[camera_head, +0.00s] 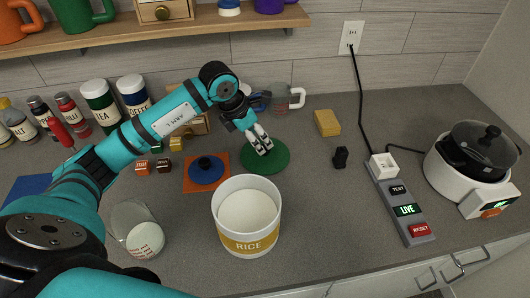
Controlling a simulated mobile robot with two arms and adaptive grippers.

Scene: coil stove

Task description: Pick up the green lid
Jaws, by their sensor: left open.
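The green lid (279,162) is a flat, round, dark green disc on the grey counter, behind the white RICE canister. My left gripper (262,151) reaches in from the left and points down over the lid, its fingers covering part of the lid's middle. The jaws are open, and I see nothing held between them. I cannot tell whether the fingertips touch the lid. The lid's knob, if any, is hidden by the fingers. My right gripper does not show.
The open RICE canister (246,239) stands just in front. A blue lid (207,171) lies on an orange square left of it. A glass measuring cup (280,98) stands behind, a yellow sponge (327,122) to the right. A power strip (402,208) and cooker (455,185) are farther right.

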